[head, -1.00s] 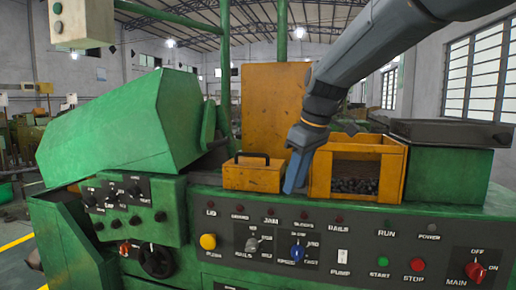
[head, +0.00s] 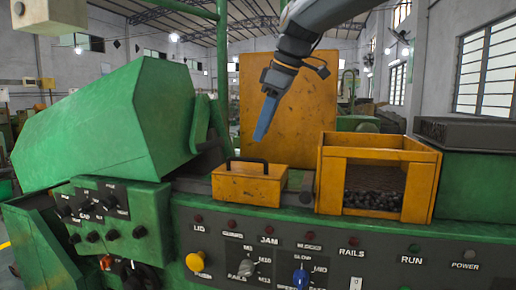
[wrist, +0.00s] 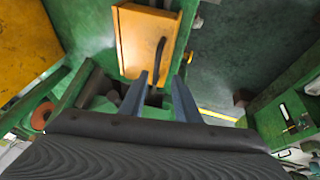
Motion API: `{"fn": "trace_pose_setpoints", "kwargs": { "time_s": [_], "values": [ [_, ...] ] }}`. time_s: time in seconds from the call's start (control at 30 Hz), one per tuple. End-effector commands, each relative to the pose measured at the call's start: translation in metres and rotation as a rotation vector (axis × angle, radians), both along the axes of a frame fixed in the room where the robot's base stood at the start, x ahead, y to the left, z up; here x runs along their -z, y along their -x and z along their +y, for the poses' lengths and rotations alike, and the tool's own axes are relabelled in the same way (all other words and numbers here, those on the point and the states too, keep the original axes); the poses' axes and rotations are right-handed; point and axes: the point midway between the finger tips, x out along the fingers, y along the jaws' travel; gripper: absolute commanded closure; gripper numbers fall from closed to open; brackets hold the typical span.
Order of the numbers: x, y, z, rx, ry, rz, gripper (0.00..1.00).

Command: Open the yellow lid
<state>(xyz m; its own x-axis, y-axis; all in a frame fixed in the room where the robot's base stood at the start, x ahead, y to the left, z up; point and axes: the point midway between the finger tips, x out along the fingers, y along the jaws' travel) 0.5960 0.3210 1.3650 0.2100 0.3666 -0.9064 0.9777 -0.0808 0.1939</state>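The yellow lid (head: 250,185) is a small box-shaped cover with a black handle (head: 248,161) on top, sitting shut-looking on the green machine. In the wrist view the yellow lid (wrist: 138,45) shows at top centre with its dark handle (wrist: 160,60) on the right side. My gripper (head: 263,128) hangs above and slightly right of the lid, pointing down, apart from it. In the wrist view my gripper (wrist: 160,92) shows two blue-grey fingers spread apart with nothing held; the handle lies beyond the fingertips.
A yellow open-fronted bin (head: 425,185) with dark small parts stands right of the lid. A tall yellow panel (head: 315,90) rises behind. A large green hood (head: 100,115) is at left. The control panel (head: 330,250) with knobs and buttons runs along the front.

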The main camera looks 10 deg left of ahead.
Motion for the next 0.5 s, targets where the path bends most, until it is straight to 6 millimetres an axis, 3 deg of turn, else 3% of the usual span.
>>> {"fn": "trace_pose_setpoints", "kwargs": {
  "time_s": [0.17,0.5],
  "values": [
    [0.006,-0.001,0.004,-0.003,0.000,0.001,0.71],
    [0.051,-0.012,0.020,-0.001,0.001,0.002,0.71]
  ]
}}
